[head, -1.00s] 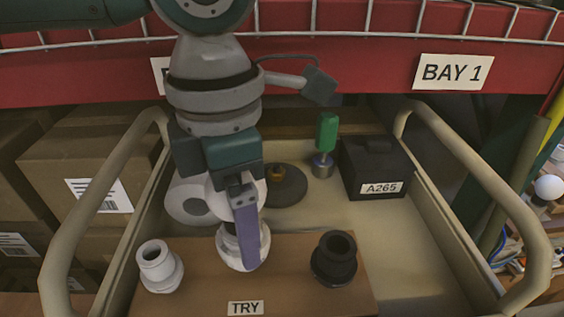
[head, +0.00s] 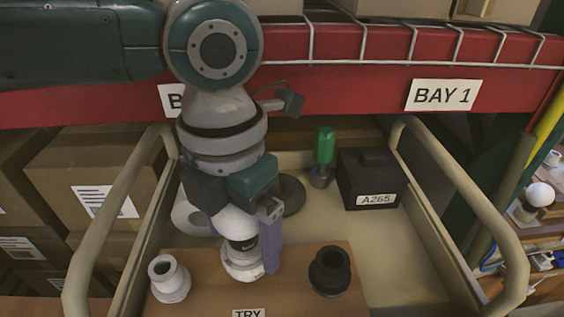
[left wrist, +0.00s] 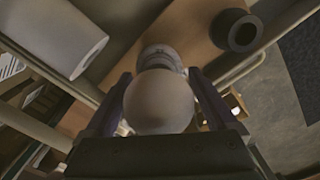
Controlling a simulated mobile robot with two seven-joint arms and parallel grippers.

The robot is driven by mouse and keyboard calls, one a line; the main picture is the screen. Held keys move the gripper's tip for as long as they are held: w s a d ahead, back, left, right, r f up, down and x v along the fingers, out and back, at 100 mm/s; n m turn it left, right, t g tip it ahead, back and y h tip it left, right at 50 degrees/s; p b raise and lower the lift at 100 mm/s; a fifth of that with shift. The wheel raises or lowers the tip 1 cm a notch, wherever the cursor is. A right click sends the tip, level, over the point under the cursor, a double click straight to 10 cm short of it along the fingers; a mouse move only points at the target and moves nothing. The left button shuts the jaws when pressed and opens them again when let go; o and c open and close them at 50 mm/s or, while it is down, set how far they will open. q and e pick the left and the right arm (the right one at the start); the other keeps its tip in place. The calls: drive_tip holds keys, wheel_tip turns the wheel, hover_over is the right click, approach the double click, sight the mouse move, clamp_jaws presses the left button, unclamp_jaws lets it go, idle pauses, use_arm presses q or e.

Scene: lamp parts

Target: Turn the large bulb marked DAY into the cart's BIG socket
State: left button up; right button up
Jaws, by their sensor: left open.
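The large bulb (head: 238,224) is a white globe with a dark, lettered band; the lettering is too small to read. It stands upright at the middle white socket (head: 241,263) on the brown TRY board (head: 205,292); how deep it sits is unclear. My left gripper (head: 250,256) points down over the bulb, open, one purple finger showing at its right. In the left wrist view the globe (left wrist: 158,103) lies between the two fingers (left wrist: 158,82), with the socket (left wrist: 160,56) beyond. Gaps between fingers and bulb are hard to judge. My right gripper is out of view.
A smaller white socket (head: 169,280) stands left on the board and a black socket (head: 330,271) right. Behind are a white roll (head: 187,212), a green-handled tool (head: 324,150) and a black A265 box (head: 368,178). Cart rails (head: 470,200) flank both sides.

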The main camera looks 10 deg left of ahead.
use_arm(q)
drive_tip(key=shift+n, duration=0.4)
drive_tip(key=shift+r+n+p, duration=0.1)
drive_tip(key=shift+n+p, duration=0.55)
drive_tip(key=shift+n, duration=0.15)
drive_tip(key=n+p, duration=0.2)
drive_tip(key=n, duration=0.2)
drive_tip(key=shift+d, duration=0.1)
drive_tip(key=shift+n, duration=0.7)
drive_tip(key=n+p, duration=0.2)
drive_tip(key=n, duration=0.2)
drive_tip(key=shift+d, duration=0.1)
drive_tip(key=n+p, duration=0.1)
drive_tip(key=n, duration=0.1)
drive_tip(key=shift+w+n, duration=0.1)
drive_tip(key=shift+n, duration=0.3)
drive_tip(key=shift+c, duration=0.3)
